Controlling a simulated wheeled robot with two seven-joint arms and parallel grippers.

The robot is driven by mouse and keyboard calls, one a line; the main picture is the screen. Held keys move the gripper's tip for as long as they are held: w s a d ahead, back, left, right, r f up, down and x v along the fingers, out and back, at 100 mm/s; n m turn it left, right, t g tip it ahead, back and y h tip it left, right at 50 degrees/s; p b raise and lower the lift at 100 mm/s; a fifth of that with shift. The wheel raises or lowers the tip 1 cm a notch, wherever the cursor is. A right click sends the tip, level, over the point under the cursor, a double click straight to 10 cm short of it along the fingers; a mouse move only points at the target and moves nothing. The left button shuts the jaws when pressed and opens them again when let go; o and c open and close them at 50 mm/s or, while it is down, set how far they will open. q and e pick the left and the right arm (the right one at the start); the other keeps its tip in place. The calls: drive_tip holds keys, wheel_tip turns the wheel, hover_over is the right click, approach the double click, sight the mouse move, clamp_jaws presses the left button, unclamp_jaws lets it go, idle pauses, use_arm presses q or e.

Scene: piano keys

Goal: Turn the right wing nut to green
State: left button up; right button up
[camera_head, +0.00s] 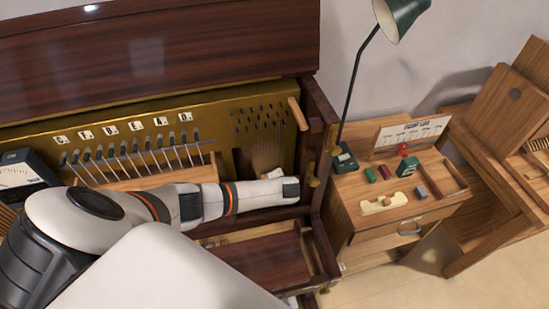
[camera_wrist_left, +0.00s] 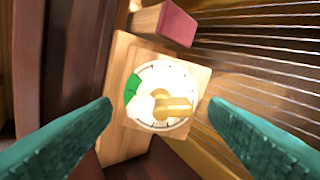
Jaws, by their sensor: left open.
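In the left wrist view a brass wing nut (camera_wrist_left: 174,106) sits on a round white dial (camera_wrist_left: 165,76) on a light wooden block (camera_wrist_left: 124,58). The dial has a green sector (camera_wrist_left: 132,88) at its left edge. The wing nut's visible wing lies roughly level and points right, away from the green. My left gripper (camera_wrist_left: 160,104) is open, its teal fingers on either side of the dial, apart from the wing nut. In the head view my left arm reaches into the right end of the piano; the fingers cannot be made out there. My right gripper is not in view.
A reddish block end (camera_wrist_left: 178,25) juts out above the dial, and piano strings (camera_wrist_left: 265,60) run at right. In the head view the dark piano side wall (camera_head: 318,110) stands beside my arm. A small cabinet (camera_head: 385,225) with several small items and a lamp (camera_head: 400,15) are further right.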

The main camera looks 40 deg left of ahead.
use_arm(q)
drive_tip(key=v, duration=1)
idle(0.8)
drive_tip(key=shift+s, duration=0.1)
drive_tip(key=shift+c, duration=0.3)
drive_tip(key=c, duration=0.3)
drive_tip(key=shift+n, duration=0.5)
drive_tip(key=shift+c, duration=1.4)
drive_tip(key=shift+n+b, duration=0.3)
drive_tip(key=shift+n, duration=0.6)
drive_tip(key=shift+c, duration=0.6)
drive_tip(key=f+n+b, duration=0.1)
drive_tip(key=n+b, duration=0.2)
drive_tip(key=n, duration=0.2)
drive_tip(key=w+a+f+n+b, duration=0.1)
drive_tip(key=n+b, duration=0.2)
drive_tip(key=n, duration=0.2)
drive_tip(key=w+a+f+n+b, duration=0.1)
drive_tip(key=f+n+b, duration=0.1)
drive_tip(key=n, duration=0.3)
drive_tip(key=shift+w+a+b, duration=0.15)
drive_tip(key=shift+a+b, duration=0.1)
drive_tip(key=shift+b, duration=0.2)
